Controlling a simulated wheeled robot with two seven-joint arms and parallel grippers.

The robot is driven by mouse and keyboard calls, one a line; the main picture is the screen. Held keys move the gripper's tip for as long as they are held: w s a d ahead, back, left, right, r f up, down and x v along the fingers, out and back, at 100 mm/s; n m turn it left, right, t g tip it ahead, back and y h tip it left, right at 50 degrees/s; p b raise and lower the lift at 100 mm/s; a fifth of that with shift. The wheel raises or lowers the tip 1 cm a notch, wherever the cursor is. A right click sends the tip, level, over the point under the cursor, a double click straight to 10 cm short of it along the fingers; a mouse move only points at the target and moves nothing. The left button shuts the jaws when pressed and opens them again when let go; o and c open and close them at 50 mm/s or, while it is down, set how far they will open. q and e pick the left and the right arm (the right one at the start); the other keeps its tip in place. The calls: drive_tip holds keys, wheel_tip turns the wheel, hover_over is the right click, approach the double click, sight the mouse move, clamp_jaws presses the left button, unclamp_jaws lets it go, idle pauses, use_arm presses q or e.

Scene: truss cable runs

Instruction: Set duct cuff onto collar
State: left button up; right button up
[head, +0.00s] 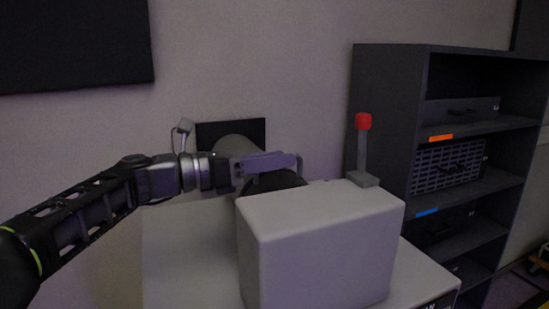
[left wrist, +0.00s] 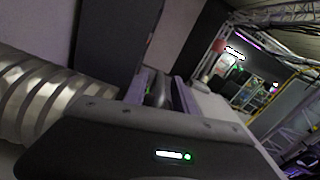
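The ribbed grey duct (head: 235,146) comes out from a black plate on the wall; its ribs show large in the left wrist view (left wrist: 40,100). Its dark round cuff (head: 277,182) is at the duct's near end, just behind the top edge of a white box. My left gripper (head: 286,162) lies across the top of the cuff, pointing right. In the left wrist view its fingers (left wrist: 170,95) stand on both sides of a small grey part that seems to belong to the cuff. I cannot make out the collar; the box, cuff and gripper hide that spot. My right gripper is not in view.
The white box (head: 320,240) stands on a pale cabinet top (head: 190,255). A dark shelf unit (head: 380,110) stands further right. The cabinet top left of the box is clear.

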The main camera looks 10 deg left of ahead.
use_arm(q)
clamp_jaws()
idle(1.4)
